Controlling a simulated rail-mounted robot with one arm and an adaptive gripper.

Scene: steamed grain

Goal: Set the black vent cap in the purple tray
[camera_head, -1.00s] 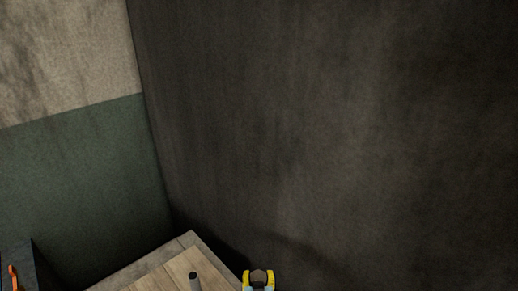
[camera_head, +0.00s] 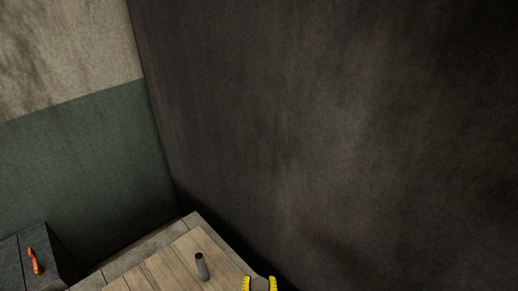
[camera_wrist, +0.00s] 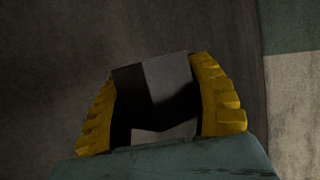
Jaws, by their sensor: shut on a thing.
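My gripper (camera_head: 260,283) shows at the bottom edge of the head view, its two yellow fingers apart with a thing between them. In the wrist view the ribbed yellow fingers (camera_wrist: 157,85) flank a dark, blocky thing (camera_wrist: 172,78) with a lighter grey face. They are shut on it. It looks like the black vent cap, but I cannot be sure from its shape. The purple tray is in neither view.
A wooden table (camera_head: 165,268) fills the lower left of the head view. Walls rise behind.

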